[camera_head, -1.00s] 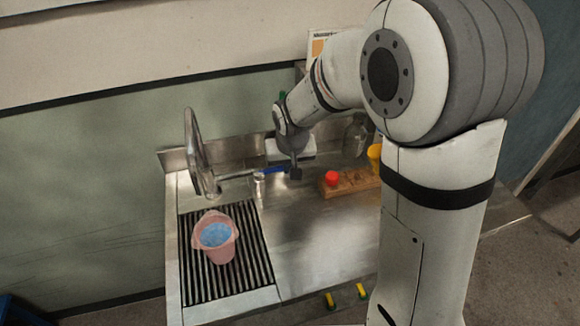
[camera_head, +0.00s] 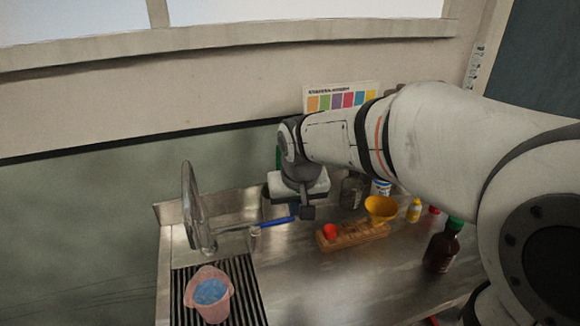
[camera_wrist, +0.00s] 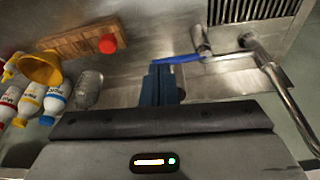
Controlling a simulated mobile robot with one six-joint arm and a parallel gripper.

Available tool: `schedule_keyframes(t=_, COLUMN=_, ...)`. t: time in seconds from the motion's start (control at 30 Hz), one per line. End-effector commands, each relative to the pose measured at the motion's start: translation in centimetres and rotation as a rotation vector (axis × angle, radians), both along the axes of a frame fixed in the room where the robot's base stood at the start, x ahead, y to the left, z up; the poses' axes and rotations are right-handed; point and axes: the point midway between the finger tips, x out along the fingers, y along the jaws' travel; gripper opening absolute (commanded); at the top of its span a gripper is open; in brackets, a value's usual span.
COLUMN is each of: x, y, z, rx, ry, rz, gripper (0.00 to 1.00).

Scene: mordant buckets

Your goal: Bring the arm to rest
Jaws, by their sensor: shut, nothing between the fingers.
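My arm reaches in from the right of the head view, over the steel counter. My gripper (camera_head: 307,212) points down above the counter, close to the end of a blue lever (camera_head: 272,223) by the tap (camera_head: 198,205). In the wrist view my gripper's fingers (camera_wrist: 160,82) are together with nothing between them. The blue lever (camera_wrist: 180,59) shows just beyond their tips there; I cannot tell whether they touch. A pink bucket (camera_head: 219,302) holding blue liquid stands upright on the slatted drain (camera_head: 242,272).
A wooden block (camera_head: 350,236) carries a red knob-like piece (camera_head: 330,231). A yellow funnel (camera_head: 380,208), small bottles (camera_head: 414,211), a clear jar (camera_wrist: 88,88) and a brown bottle (camera_head: 441,248) stand to the right. The front middle of the counter (camera_head: 320,285) is clear.

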Motion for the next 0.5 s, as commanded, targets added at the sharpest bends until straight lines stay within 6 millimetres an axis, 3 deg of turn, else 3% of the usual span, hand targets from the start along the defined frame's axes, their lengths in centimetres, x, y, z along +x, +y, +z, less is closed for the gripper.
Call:
schedule_keyframes(t=0.07, x=-0.1, y=-0.1, z=0.1, rx=0.000, ry=0.000, rz=-0.001, gripper=0.00)
schedule_keyframes(t=0.17, x=-1.4, y=-1.9, z=0.4, rx=0.000, ry=0.000, rz=-0.022, gripper=0.00)
schedule_keyframes(t=0.4, x=-9.0, y=-9.1, z=0.6, rx=-0.002, ry=0.011, rz=-0.112, gripper=0.00)
schedule_keyframes(t=0.5, x=-12.1, y=-11.0, z=0.1, rx=-0.002, ry=0.016, rz=-0.144, gripper=0.00)
